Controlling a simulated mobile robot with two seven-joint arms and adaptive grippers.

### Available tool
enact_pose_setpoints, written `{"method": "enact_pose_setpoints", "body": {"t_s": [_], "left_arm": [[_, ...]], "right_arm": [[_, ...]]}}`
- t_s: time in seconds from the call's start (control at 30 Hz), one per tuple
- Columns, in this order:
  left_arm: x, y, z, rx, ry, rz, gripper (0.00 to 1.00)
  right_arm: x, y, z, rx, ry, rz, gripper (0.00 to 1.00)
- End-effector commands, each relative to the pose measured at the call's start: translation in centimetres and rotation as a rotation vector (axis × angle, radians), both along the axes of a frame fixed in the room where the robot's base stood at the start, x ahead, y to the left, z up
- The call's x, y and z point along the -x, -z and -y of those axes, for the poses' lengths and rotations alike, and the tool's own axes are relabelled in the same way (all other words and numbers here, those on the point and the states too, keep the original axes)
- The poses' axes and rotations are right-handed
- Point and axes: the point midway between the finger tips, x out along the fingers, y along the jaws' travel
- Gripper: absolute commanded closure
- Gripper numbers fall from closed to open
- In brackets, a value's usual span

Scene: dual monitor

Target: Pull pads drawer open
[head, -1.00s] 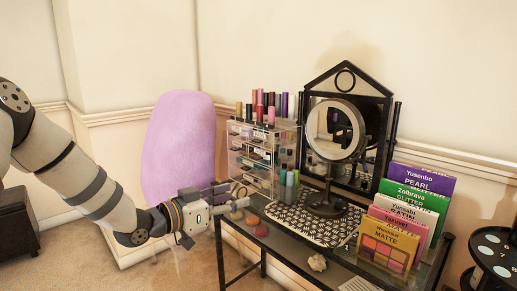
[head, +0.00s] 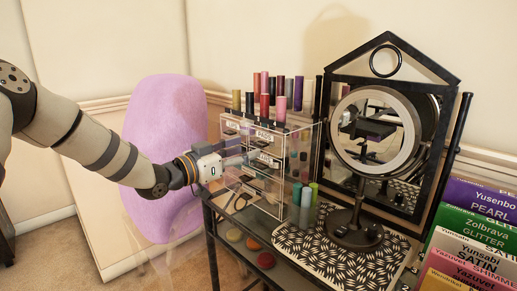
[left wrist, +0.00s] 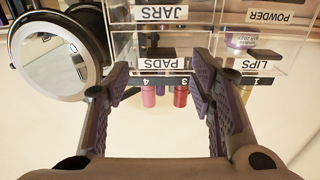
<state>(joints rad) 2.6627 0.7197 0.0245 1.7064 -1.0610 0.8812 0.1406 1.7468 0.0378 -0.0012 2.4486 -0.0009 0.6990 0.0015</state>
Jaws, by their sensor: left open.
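The clear acrylic drawer unit (head: 283,185) stands on the vanity table, with labelled drawers in two columns. The pads drawer (head: 264,135) is at the upper right of its front, above the jars drawer, and looks shut. Its PADS label (left wrist: 162,63) appears upside down in the left wrist view, with a dark handle (left wrist: 155,52) beside it. My left gripper (head: 246,160) is in front of the unit, open and empty. In the left wrist view its fingers (left wrist: 160,80) stand either side of the PADS label; contact cannot be told. My right gripper is not in view.
Coloured bottles (head: 265,107) stand on top of the unit, and more (head: 305,205) stand beside it. A round mirror (head: 376,130) stands to the right on a patterned mat (head: 310,248). A pink chair (head: 165,130) is behind my left arm. Palette boxes (head: 470,235) are at far right.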

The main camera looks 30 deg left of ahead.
Motion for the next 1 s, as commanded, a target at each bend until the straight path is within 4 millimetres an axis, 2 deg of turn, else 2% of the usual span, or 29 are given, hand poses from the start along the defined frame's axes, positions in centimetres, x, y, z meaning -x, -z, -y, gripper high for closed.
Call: {"method": "enact_pose_setpoints", "body": {"t_s": [0.03, 0.23, 0.57, 0.8, 1.0], "left_arm": [[-1.2, 0.9, 0.4, -0.003, 0.001, -0.008, 0.5], [-4.3, 0.4, 1.5, -0.001, 0.0, -0.004, 0.5], [-4.9, -0.1, 1.7, 0.0, -0.001, 0.001, 0.5], [-4.9, -0.1, 1.7, 0.0, -0.001, 0.001, 1.0], [-4.9, -0.1, 1.7, 0.0, -0.001, 0.001, 1.0]], "right_arm": [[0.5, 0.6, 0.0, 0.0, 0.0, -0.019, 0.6], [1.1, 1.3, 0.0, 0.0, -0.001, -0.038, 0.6], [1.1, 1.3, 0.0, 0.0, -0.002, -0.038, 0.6], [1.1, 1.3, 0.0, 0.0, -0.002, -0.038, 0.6], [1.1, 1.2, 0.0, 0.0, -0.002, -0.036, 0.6]]}}
